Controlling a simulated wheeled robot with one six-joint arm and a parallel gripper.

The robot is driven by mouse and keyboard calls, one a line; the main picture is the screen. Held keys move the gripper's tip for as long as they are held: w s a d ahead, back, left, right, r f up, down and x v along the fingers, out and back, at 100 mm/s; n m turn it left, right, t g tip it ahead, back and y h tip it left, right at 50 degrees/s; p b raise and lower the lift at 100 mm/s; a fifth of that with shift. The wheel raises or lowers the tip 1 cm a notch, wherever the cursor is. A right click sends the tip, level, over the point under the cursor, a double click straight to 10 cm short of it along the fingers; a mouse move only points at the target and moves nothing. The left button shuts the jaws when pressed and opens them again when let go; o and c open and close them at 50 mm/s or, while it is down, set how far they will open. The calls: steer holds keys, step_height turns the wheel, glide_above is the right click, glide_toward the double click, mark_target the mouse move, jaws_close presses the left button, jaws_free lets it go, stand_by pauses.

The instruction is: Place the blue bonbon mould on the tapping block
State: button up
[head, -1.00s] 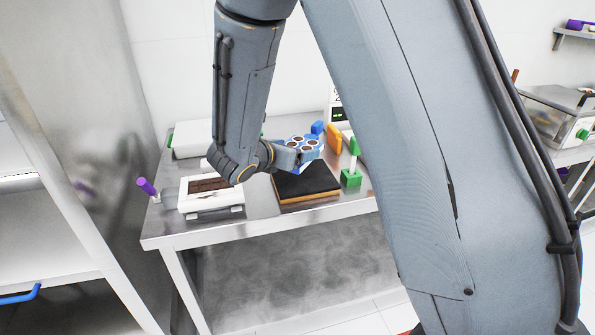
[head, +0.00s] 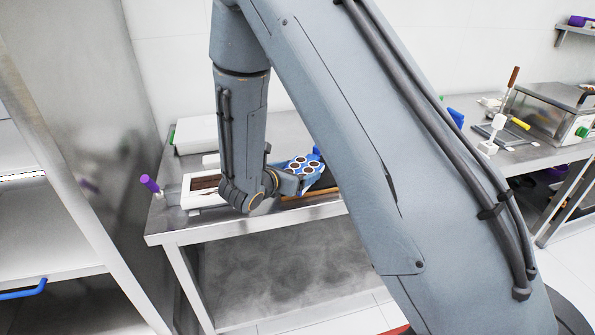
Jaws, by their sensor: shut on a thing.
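The blue bonbon mould (head: 304,164), with round brown-filled cavities in white rings, is held over the work table, its cavity face towards the camera and looking tilted. My gripper (head: 297,183) is shut on its near left edge; my wrist partly hides the fingers. The tapping block (head: 327,190), a dark-topped board with a wooden edge, lies below and behind the mould, and only a strip of it shows. The mould overlaps the block in the picture; I cannot tell whether they touch.
A white flat box (head: 196,134) is at the back left. My arm hides the table's right part. A steel machine (head: 548,109) stands on the right counter.

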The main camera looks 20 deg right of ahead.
steer(key=shift+f, duration=0.15)
steer(key=o, duration=1.2)
